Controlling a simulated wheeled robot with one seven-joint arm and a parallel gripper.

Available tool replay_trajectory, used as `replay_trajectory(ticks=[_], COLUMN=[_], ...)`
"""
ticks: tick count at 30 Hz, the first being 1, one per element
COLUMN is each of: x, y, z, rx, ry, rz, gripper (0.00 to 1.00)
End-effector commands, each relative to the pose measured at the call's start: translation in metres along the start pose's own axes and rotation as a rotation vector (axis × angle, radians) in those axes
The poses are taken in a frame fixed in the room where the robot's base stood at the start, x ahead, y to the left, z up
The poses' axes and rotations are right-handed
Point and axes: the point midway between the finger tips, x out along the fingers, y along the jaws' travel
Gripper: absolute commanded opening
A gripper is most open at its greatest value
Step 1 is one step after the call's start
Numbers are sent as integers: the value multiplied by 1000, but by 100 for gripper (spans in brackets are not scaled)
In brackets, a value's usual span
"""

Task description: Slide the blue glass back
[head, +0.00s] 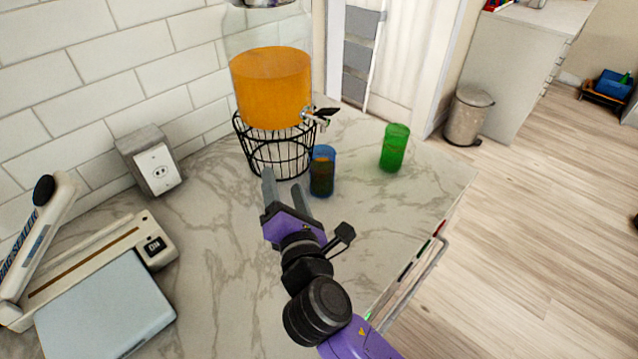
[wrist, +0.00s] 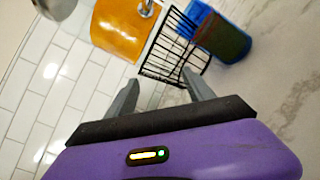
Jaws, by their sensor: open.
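The blue glass (head: 322,172) stands upright on the marble counter in the head view, close to the right front of the black wire stand. It looks dark orange-brown inside. In the wrist view the blue glass (wrist: 222,36) is at the upper right, beyond and to the right of the right finger. My gripper (head: 284,183) is open and empty, with its fingers pointing at the stand, just left of the glass. My gripper also shows in the wrist view (wrist: 158,88), its fingers apart with nothing between them.
A drink dispenser with orange liquid (head: 270,88) sits on the wire stand (head: 272,155), its tap above the glass. A green glass (head: 394,148) stands to the right. An outlet box (head: 150,162) and a bag sealer (head: 90,265) are at left.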

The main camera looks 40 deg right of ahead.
Motion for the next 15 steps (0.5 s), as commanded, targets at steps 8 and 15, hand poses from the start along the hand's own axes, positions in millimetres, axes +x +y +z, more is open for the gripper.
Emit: replay_trajectory(ticks=[8,15], x=[5,3], y=[-37,-47], z=[46,54], rx=[-676,-839], ry=[-170,-162], rz=[-265,-331], gripper=[61,61])
